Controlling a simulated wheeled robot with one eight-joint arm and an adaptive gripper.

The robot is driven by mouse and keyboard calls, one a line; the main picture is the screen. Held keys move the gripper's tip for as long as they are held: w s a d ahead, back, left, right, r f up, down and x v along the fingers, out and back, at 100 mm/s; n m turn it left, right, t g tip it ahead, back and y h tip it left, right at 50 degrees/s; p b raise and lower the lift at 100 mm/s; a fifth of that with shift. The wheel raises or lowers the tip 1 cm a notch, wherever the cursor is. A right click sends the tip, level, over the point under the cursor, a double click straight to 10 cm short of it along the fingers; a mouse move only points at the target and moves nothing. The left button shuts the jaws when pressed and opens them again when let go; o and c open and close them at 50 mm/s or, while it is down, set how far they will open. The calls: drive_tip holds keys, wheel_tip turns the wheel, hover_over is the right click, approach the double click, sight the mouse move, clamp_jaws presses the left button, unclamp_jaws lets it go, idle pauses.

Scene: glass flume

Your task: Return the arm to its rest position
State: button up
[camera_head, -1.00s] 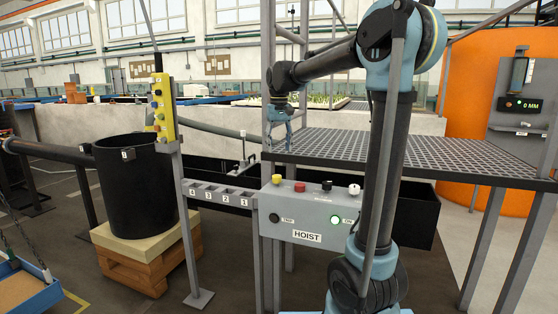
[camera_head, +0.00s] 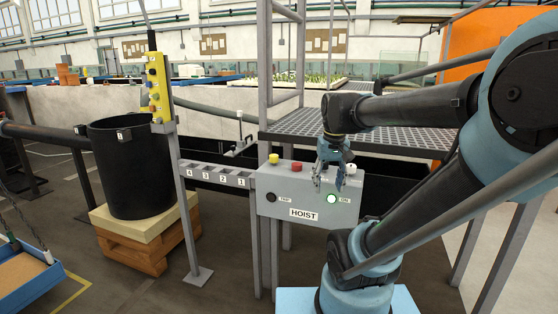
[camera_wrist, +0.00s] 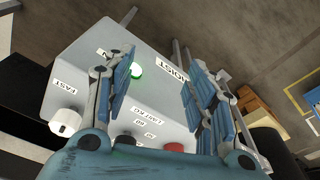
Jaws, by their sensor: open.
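My gripper (camera_head: 328,178) is open and empty, with its fingers pointing down over the right part of the hoist control box (camera_head: 270,200). In the wrist view the two blue fingers (camera_wrist: 160,95) stand wide apart with the box (camera_wrist: 75,75) between and beyond them. Whether a fingertip touches the box I cannot tell. My arm is bent, its forearm reaching left from the elbow at the right. The green lamp (camera_head: 331,198) marked ON is lit. A yellow knob (camera_head: 274,159) and a red knob (camera_head: 297,167) sit on top of the box. The black knob is hidden behind my gripper in the head view.
A grated platform (camera_head: 400,135) stands behind the gripper. A numbered slotted rail (camera_head: 215,175) runs left from the box to a post with a yellow pendant (camera_head: 157,88). A black bucket (camera_head: 125,175) stands on a wooden block at left. A blue tray (camera_head: 30,275) hangs at far left.

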drive_tip(key=s+d+f, duration=0.3)
drive_tip(key=s+f, duration=0.6)
drive_tip(key=f, duration=0.2)
drive_tip(key=shift+s+d+f+m+t, duration=0.2)
drive_tip(key=shift+m+t, duration=0.1)
drive_tip(key=shift+m, duration=0.1)
